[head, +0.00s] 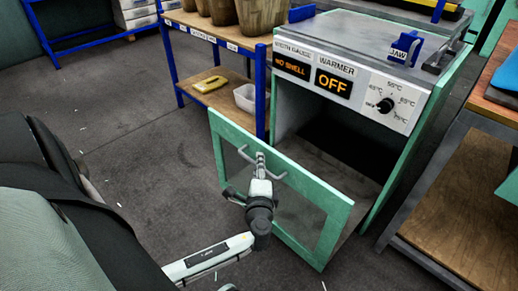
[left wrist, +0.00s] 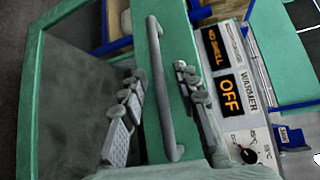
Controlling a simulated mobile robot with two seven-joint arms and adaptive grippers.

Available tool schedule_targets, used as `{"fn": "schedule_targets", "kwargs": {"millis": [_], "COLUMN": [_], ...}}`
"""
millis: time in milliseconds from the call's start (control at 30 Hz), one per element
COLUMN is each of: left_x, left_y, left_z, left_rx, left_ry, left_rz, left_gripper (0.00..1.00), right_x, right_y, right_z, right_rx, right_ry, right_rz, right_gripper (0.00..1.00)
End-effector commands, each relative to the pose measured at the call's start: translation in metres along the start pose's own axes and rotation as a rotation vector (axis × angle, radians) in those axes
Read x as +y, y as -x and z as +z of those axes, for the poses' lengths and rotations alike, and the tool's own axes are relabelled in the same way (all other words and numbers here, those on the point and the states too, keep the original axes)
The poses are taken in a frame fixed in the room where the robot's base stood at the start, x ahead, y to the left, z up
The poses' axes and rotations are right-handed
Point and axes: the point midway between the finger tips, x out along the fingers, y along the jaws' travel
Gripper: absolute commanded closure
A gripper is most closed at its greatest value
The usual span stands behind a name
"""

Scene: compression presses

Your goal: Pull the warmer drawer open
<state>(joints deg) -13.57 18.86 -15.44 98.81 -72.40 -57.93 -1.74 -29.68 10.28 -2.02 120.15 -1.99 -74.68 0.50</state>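The warmer drawer has a green-framed front (head: 315,190) with a window, and it stands out from the grey cabinet with a dark hollow behind it. Its grey bar handle (head: 275,172) is near the top edge of the front. My left gripper (head: 259,165) is at the handle. In the left wrist view the handle (left wrist: 160,90) runs between the two spread fingers of the left gripper (left wrist: 160,100), with a visible gap on each side. The gripper looks open around the bar. The panel reads WARMER OFF (head: 333,83). My right gripper is not in view.
A wooden-topped blue shelf (head: 225,40) with pots, a yellow object (head: 210,84) and a white bin (head: 245,97) stands left of the cabinet. A wooden bench (head: 460,200) stands close on the right. The floor (head: 110,110) left of the drawer is largely clear.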

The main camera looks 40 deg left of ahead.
Motion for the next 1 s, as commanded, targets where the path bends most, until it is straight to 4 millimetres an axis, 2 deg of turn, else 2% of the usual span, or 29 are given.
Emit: {"fn": "schedule_targets", "kwargs": {"millis": [233,633,767,1000], "left_x": [0.001,0.001,0.0,0.0], "left_y": [0.007,0.068,0.074,0.075], "left_z": [0.0,0.0,0.0,0.0], "left_rx": [0.001,0.0,-0.001,0.0], "left_ry": [0.0,0.001,-0.001,0.0], "left_rz": [0.001,0.002,0.0,0.0], "left_gripper": [0.69,0.69,0.69,0.69], "right_x": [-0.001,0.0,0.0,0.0], "right_y": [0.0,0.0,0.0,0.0], "right_z": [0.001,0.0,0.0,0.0], "right_rx": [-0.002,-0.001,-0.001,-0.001], "right_ry": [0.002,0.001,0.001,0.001], "right_rz": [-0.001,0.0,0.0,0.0], "right_gripper": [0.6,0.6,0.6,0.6]}}
